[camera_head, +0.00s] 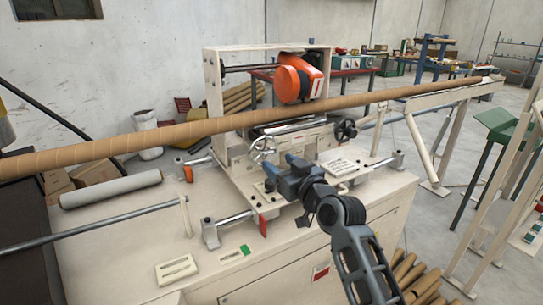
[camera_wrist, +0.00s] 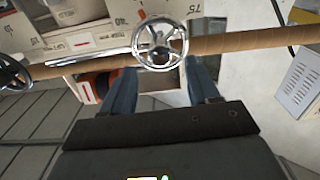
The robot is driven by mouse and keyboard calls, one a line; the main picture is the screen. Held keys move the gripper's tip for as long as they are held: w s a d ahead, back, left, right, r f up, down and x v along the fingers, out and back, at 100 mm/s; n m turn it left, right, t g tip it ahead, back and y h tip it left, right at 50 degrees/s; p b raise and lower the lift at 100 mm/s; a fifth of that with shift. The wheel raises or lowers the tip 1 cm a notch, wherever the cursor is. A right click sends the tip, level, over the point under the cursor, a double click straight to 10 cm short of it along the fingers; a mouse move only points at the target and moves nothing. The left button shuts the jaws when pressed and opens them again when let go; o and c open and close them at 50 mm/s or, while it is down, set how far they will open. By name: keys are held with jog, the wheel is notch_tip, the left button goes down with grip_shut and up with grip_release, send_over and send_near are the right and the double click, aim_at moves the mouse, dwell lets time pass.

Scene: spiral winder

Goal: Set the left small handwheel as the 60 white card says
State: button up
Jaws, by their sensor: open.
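A small chrome handwheel (camera_head: 263,150) stands on the front of the winding machine, left of a black handwheel (camera_head: 345,129). In the wrist view the chrome handwheel (camera_wrist: 160,53) is ahead of my gripper (camera_wrist: 162,77), about centred between the two blue fingers. The fingers are apart and hold nothing. I cannot tell whether they touch the rim. In the head view my gripper (camera_head: 278,166) is just below and right of the chrome wheel. Faint numbers show on the pale panel (camera_wrist: 118,20) around the wheel. No white card's writing can be read surely.
A long cardboard tube (camera_head: 130,142) crosses above the bench. White cards (camera_head: 177,268) lie on the bench top, one near a green patch. Metal rods and clamps (camera_head: 212,232) stand around the machine. The bench's front left is fairly clear.

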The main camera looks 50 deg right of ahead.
aim_at(271, 157)
jog(key=shift+x, duration=2.1)
jog(key=c, duration=1)
jog(key=shift+c, duration=0.2)
jog(key=shift+m+p, duration=0.4)
jog(key=m+p, duration=0.1)
jog(key=m, duration=0.2)
jog(key=shift+m, duration=0.3)
jog(key=shift+m+p, duration=0.65)
jog(key=shift+m, duration=1.05)
jog(key=shift+f, duration=0.1)
